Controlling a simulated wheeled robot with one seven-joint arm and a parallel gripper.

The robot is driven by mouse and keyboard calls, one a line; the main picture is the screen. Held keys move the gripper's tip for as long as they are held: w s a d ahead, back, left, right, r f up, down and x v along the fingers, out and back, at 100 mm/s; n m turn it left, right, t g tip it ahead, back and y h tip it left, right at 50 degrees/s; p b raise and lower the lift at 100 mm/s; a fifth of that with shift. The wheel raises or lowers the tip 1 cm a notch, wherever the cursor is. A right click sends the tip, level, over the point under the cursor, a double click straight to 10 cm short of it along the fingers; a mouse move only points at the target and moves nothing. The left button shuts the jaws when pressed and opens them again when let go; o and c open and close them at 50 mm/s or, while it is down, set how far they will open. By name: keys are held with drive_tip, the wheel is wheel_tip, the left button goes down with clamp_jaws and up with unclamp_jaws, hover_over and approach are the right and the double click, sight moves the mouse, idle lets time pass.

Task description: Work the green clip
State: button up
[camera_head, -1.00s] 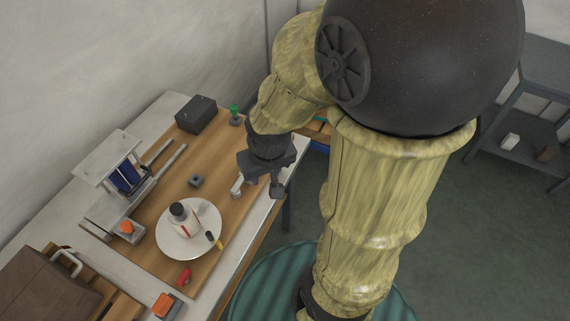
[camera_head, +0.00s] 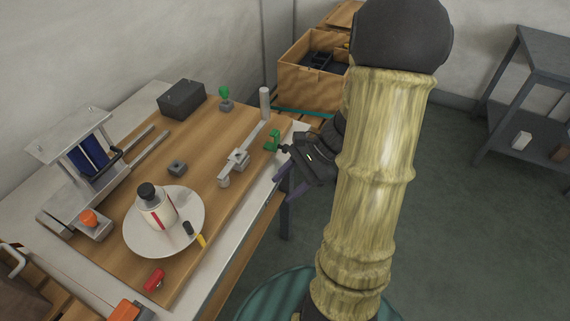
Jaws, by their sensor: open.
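The green clip (camera_head: 272,141) stands near the right edge of the wooden board, beside a long grey bar. My gripper (camera_head: 281,172) is just to the right and front of the clip, by the table's right edge. Its dark jaws are open, and I see nothing between them. The upper finger looks close to the clip; I cannot tell whether it touches.
A grey bar assembly (camera_head: 237,160) and upright post (camera_head: 265,103) stand beside the clip. A white round plate (camera_head: 140,240) holds a bottle (camera_head: 157,207). A red clip (camera_head: 155,280) lies in front.

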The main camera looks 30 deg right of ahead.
sight(276, 141)
drive_tip(key=w+d+f+m+t+y+b, duration=0.1)
drive_tip(key=d+f+m+t+b, duration=0.3)
drive_tip(key=d, duration=0.5)
drive_tip(key=w+d+f+m+t+y+b, duration=0.1)
drive_tip(key=d+f+m+t+b, duration=0.3)
drive_tip(key=d+m+t+b, duration=0.4)
drive_tip(key=shift+w+d+t+b, duration=0.4)
drive_tip(key=shift+w+d+t, duration=0.2)
drive_tip(key=shift+w+d, duration=0.4)
drive_tip(key=shift+f, duration=0.1)
drive_tip(key=b+x, duration=0.2)
drive_tip(key=x, duration=1.5)
drive_tip(key=shift+w+a, duration=0.1)
drive_tip(key=shift+a, duration=0.05)
